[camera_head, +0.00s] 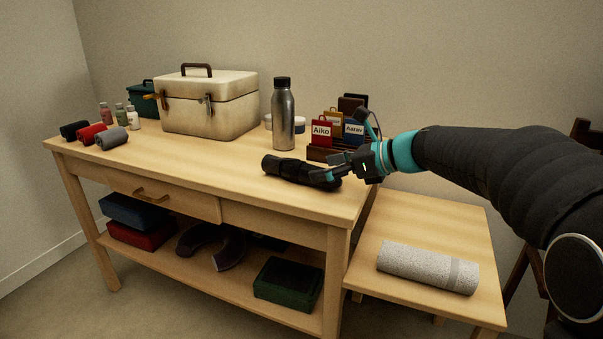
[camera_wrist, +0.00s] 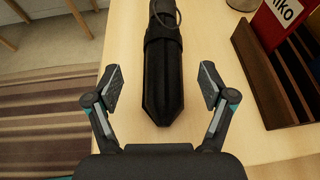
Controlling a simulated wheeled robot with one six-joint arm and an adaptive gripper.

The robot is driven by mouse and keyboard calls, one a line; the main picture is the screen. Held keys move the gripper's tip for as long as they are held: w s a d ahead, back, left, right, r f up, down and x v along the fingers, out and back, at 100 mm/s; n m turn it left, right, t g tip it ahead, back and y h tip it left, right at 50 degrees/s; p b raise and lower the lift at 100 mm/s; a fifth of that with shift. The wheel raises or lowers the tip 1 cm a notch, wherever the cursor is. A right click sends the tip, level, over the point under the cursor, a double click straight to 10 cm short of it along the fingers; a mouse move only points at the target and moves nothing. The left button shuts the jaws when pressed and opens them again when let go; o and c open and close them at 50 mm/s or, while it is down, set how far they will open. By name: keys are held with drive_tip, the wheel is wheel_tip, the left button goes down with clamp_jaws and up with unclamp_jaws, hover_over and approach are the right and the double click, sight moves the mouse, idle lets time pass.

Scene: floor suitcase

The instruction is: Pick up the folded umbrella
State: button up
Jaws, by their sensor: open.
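The folded umbrella (camera_head: 290,170) is a black roll lying on the wooden table, near its front right part. In the wrist view the umbrella (camera_wrist: 162,70) runs lengthwise away from me, with a strap around it and a thin loop at its far end. My gripper (camera_head: 333,174) is at the umbrella's right end in the head view. In the wrist view my gripper (camera_wrist: 160,90) is open, with one finger on each side of the umbrella's near end and a visible gap on both sides. Nothing is held.
A steel bottle (camera_head: 283,118) stands behind the umbrella. A wooden rack (camera_head: 322,153) with name tags is close by my gripper. A cream cooler box (camera_head: 210,104) stands further left. A grey roll (camera_head: 428,267) lies on the lower side table (camera_head: 375,225).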

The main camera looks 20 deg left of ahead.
sight(301, 172)
drive_tip(key=x, duration=0.4)
drive_tip(key=shift+w+a+f, duration=0.15)
drive_tip(key=shift+w+f, duration=0.05)
drive_tip(key=shift+f, duration=0.1)
drive_tip(key=shift+c, duration=0.3)
drive_tip(key=c, duration=1.4)
